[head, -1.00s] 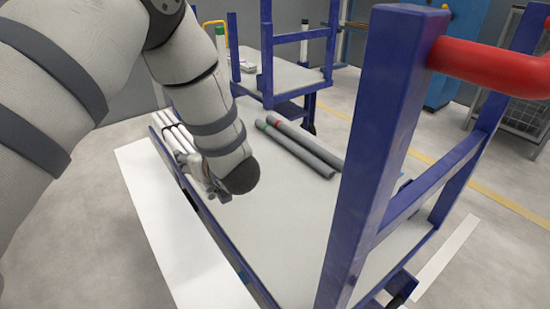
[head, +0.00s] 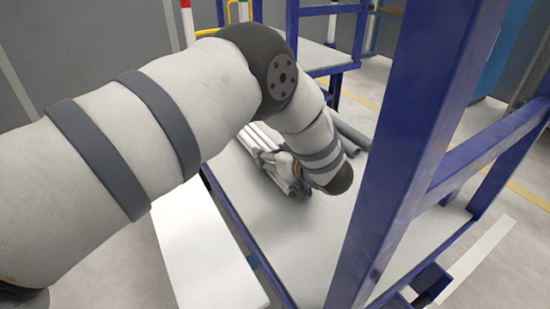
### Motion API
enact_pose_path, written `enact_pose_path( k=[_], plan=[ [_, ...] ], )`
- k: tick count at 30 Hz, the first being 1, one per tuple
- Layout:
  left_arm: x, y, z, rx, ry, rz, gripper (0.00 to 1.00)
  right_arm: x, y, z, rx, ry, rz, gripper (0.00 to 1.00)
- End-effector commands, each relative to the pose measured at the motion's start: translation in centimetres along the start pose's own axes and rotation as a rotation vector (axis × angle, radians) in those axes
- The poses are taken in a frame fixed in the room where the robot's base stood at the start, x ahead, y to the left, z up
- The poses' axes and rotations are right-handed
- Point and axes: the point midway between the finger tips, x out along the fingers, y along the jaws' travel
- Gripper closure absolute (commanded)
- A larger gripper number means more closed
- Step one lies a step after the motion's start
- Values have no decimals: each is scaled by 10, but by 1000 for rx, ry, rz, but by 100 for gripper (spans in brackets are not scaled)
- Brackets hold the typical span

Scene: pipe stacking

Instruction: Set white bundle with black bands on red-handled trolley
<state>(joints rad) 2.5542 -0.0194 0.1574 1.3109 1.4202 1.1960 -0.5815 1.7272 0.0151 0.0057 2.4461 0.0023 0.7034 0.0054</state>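The white bundle (head: 262,134) of several pipes is over the left-middle part of the deck (head: 245,205) of the blue-framed trolley. My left arm reaches in from the left and bends down to it. My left gripper (head: 284,168) is at the bundle's near part, with its fingers around it; the wrist hides part of the grip. I cannot make out the black bands or whether the bundle touches the deck. The trolley's red handle is outside the present view; its blue post (head: 405,150) stands in the foreground. My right gripper is not in view.
Grey pipes (head: 350,133) lie on the deck just right of the bundle, partly behind my wrist. A second blue-framed trolley (head: 325,58) stands behind. A white floor strip (head: 205,250) runs along the left side. The near deck is clear.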

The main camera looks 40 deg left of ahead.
Motion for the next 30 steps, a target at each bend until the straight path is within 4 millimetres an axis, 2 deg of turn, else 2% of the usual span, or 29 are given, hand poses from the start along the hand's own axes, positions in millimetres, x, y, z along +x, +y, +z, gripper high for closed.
enact_pose_path(
  k=[8,9,11,22,26,30],
  plan=[
    [0,0,0,-2,0,1,89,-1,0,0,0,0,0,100],
    [0,0,1,-2,-2,1,44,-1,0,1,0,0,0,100],
    [0,0,0,-2,-2,1,31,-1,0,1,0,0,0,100],
    [-4,0,-4,-3,-2,2,29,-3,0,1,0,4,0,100],
    [-33,0,-7,-3,-1,4,29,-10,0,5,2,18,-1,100],
    [-73,0,-7,-3,-1,5,29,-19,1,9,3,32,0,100]
  ],
)
